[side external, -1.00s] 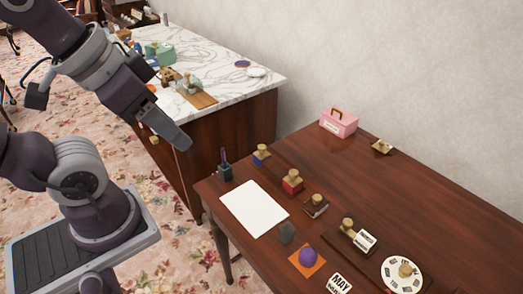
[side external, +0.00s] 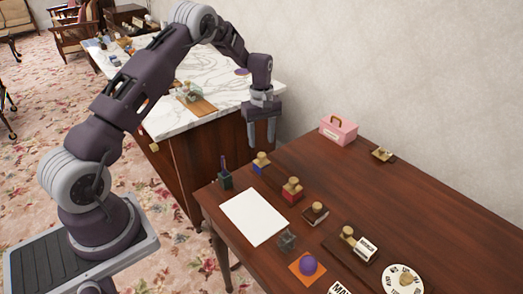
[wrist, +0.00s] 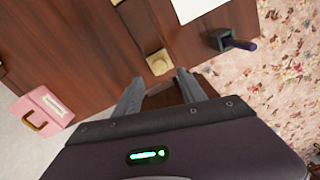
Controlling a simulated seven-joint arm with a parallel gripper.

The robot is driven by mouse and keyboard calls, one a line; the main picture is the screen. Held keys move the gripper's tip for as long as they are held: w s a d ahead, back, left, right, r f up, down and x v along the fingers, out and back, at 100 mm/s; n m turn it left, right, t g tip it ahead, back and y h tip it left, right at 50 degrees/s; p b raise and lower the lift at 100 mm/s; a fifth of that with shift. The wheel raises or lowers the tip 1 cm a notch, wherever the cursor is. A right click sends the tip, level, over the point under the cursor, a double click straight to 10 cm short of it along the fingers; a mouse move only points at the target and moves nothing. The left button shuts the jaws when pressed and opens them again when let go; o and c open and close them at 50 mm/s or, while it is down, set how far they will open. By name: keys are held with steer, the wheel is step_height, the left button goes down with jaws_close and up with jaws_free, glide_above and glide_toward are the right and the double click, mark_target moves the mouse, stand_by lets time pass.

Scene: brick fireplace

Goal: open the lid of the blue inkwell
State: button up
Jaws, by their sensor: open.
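The blue inkwell (side external: 260,168) stands on the wooden desk near its back left edge, with a brass lid on top that is shut. In the wrist view, the brass lid (wrist: 158,62) shows just beyond my fingertips, and the blue body is mostly hidden beneath it. My gripper (side external: 262,146) points down, open and empty, above and close to the inkwell in the side view. In the wrist view, my two fingers (wrist: 157,82) are spread apart with the lid ahead of the gap between them. I cannot tell the exact height between them.
A red inkwell (side external: 292,190) stands to the right, and a dark pen holder (side external: 225,178) to the left. White paper (side external: 254,216) lies in front. A pink box (side external: 338,130) sits by the wall. The marble-topped cabinet (side external: 215,78) stands behind.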

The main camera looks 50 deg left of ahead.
mark_target(262, 154)
step_height(262, 154, down, 5)
steer(key=shift+f, duration=0.2)
steer(key=shift+c, duration=0.2)
jaws_close()
steer(key=shift+d+r, duration=0.1)
stand_by(1.1)
